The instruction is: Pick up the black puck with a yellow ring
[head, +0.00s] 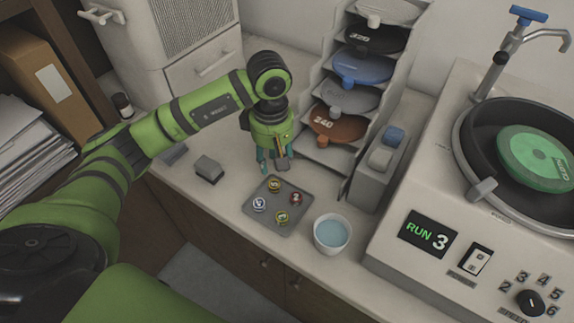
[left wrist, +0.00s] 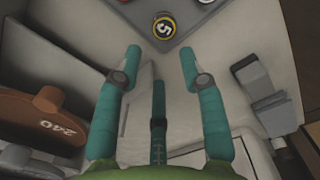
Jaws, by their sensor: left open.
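A dark puck with a yellow ring (head: 274,185) lies at the back of a grey tray (head: 252,213). In the left wrist view this puck (left wrist: 164,27) shows a pale 5, just beyond the fingertips. A second puck with a yellowish ring (head: 282,217) lies at the tray's front. A white-ringed puck (head: 260,204) and a reddish puck (head: 296,198) lie between them. My left gripper (head: 272,165) points down just behind the tray, open and empty, apart from the pucks. It also shows in the left wrist view (left wrist: 161,52). My right gripper is not in view.
A bowl of bluish liquid (head: 331,234) stands right of the tray. A rack of discs (head: 345,115) rises behind it, close to my gripper. A small grey block (head: 208,169) lies to the left. The polishing machine (head: 440,200) fills the right side.

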